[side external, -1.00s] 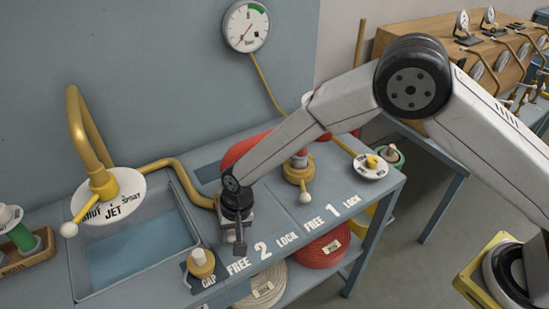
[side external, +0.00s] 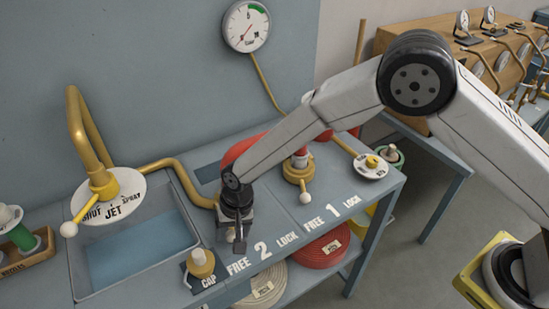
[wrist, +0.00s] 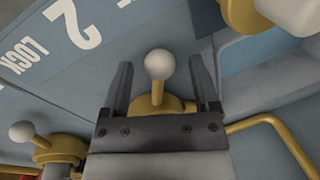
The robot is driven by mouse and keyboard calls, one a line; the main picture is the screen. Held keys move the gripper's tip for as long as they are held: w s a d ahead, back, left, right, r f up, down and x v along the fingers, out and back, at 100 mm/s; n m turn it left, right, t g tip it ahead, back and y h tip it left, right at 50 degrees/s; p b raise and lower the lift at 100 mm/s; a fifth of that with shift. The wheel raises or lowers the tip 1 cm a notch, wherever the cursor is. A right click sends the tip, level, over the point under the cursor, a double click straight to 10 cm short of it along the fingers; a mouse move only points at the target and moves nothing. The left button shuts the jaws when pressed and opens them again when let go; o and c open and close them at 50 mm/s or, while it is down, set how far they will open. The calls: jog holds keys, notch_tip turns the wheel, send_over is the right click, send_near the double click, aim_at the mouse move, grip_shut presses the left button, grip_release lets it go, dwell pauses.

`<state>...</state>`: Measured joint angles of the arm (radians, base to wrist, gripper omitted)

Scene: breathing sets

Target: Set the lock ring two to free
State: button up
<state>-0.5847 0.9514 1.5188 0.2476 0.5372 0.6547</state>
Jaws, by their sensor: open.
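Lock ring two is a yellow ring (wrist: 172,104) with a lever ending in a white ball knob (wrist: 158,64). In the wrist view the knob stands between the two fingers of my gripper (wrist: 160,88), with a gap on each side. My gripper is open. The lever points toward the picture top, on the FREE side of the painted 2 (wrist: 72,22); LOCK (wrist: 22,55) is at the left. In the side view my gripper (side external: 238,240) hides most of the ring, above the FREE label (side external: 238,266) and LOCK label (side external: 287,239).
Lock ring one (side external: 298,170), with its own white knob, stands to the right. A yellow cap piece (side external: 201,263) is close at the front left. A sink basin (side external: 140,240) and a yellow spout (side external: 85,140) are at the left. Hose coils lie on the shelf below.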

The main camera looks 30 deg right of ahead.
notch_tip(320, 180, up, 7)
jog(key=d, duration=0.1)
jog(key=shift+s+d, duration=0.2)
dwell(0.4)
jog(key=s+d+r+n+t+h, duration=0.1)
jog(key=s+d+r, duration=0.15)
jog(key=d, duration=0.65)
jog(key=s+d+r, duration=0.1)
jog(key=d+r, duration=0.2)
jog(key=d, duration=0.6)
jog(key=s+d+r+n+t+h, duration=0.1)
jog(key=s+d+n, duration=0.1)
jog(key=s+d, duration=0.9)
jog(key=shift+s+d, duration=0.25)
jog(key=shift+d, duration=0.35)
